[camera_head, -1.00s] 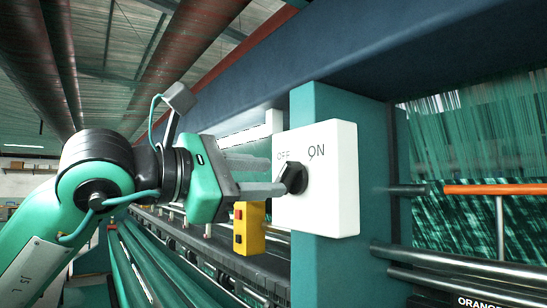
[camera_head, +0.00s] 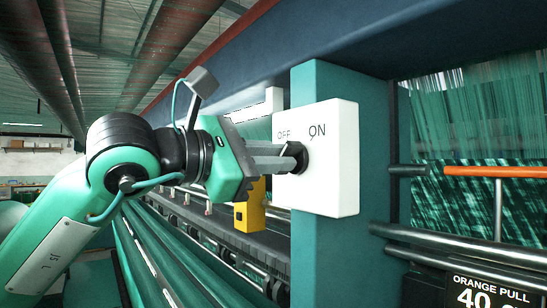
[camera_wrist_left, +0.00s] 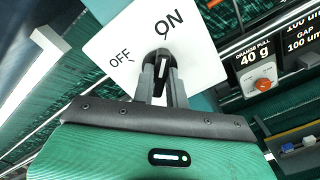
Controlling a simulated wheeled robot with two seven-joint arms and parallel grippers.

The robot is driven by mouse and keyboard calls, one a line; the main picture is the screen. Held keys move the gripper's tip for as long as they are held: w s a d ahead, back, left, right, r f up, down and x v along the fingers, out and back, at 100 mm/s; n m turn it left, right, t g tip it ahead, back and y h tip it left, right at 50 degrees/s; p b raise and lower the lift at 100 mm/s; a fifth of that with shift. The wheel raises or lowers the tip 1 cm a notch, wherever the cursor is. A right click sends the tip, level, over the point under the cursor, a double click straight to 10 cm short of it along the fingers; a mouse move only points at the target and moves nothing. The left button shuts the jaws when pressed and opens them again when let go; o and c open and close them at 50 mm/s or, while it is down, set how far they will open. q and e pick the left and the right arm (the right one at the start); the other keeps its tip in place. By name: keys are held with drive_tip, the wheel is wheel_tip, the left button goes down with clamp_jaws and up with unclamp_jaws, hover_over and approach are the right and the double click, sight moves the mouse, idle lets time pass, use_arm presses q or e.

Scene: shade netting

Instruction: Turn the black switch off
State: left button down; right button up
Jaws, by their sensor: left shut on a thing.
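The black switch (camera_head: 299,151) is a rotary knob on a white box (camera_head: 333,180) marked OFF and ON, fixed to a teal post. My left gripper (camera_head: 288,157) reaches it from the left, its fingers shut on the knob. In the left wrist view, the two fingers (camera_wrist_left: 161,72) sit on either side of the knob (camera_wrist_left: 162,55), below the OFF and ON marks on the white box (camera_wrist_left: 133,42). The fingers partly hide the knob, and I cannot tell exactly which mark it points to. My right gripper is not in view.
A yellow box (camera_head: 249,215) stands behind my left gripper. Metal rails (camera_head: 455,245) and an orange bar (camera_head: 495,171) lie right of the post. A dark blue beam (camera_head: 360,45) runs overhead.

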use_arm(q)
drive_tip(key=shift+w+a+n+b, duration=0.1)
drive_tip(key=shift+w+n+b, duration=0.05)
drive_tip(key=shift+n+b, duration=9.9)
drive_tip(key=shift+m+b, duration=0.95)
drive_tip(key=c, duration=1.4)
unclamp_jaws()
